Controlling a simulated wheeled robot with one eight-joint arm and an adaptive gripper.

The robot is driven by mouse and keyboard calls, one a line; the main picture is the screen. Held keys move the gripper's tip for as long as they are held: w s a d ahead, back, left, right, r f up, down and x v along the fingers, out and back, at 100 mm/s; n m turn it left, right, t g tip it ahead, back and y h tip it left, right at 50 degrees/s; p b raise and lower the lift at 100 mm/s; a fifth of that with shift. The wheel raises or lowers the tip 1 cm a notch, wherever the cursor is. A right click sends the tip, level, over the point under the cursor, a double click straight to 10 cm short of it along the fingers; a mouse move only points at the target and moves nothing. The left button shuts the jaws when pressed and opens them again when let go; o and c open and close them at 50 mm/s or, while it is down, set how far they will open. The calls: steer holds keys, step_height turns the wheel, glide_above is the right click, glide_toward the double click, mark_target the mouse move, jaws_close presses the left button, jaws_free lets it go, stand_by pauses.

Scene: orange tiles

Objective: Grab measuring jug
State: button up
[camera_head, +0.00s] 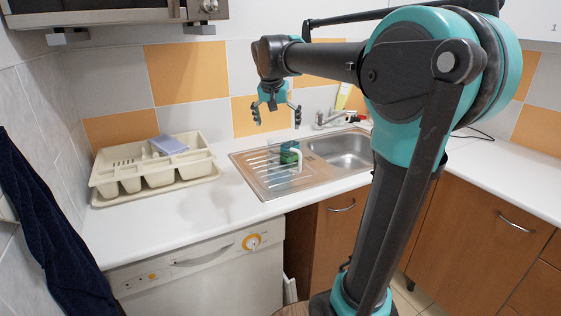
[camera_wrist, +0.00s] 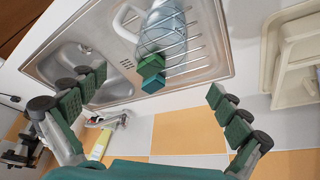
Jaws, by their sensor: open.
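The measuring jug (camera_head: 281,170) is clear with a pale handle and stands on the ribbed drainboard left of the sink basin. In the wrist view the jug (camera_wrist: 168,38) is at top centre, its handle on the left. My gripper (camera_head: 277,118) is open and empty, above the jug and apart from it. In the wrist view the fingers of my gripper (camera_wrist: 153,88) are spread wide, left and right. Two green blocks (camera_wrist: 151,66) are beside the jug on its wall side. In the head view they show partly through the jug.
A beige dish rack (camera_head: 158,178) with a bluish item stands on the counter to the left. The sink basin (camera_head: 343,150) and tap (camera_head: 334,118) are to the right. A yellow bottle (camera_head: 343,95) stands near the tiled wall. The counter between rack and drainboard is clear.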

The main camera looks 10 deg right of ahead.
mark_target(281, 153)
steer(key=x, duration=0.9)
steer(key=shift+f, duration=0.4)
steer(key=x, duration=0.5)
steer(key=shift+a, duration=0.1)
steer(key=c, duration=1.1)
steer(key=shift+r, duration=0.1)
steer(key=shift+c, duration=0.2)
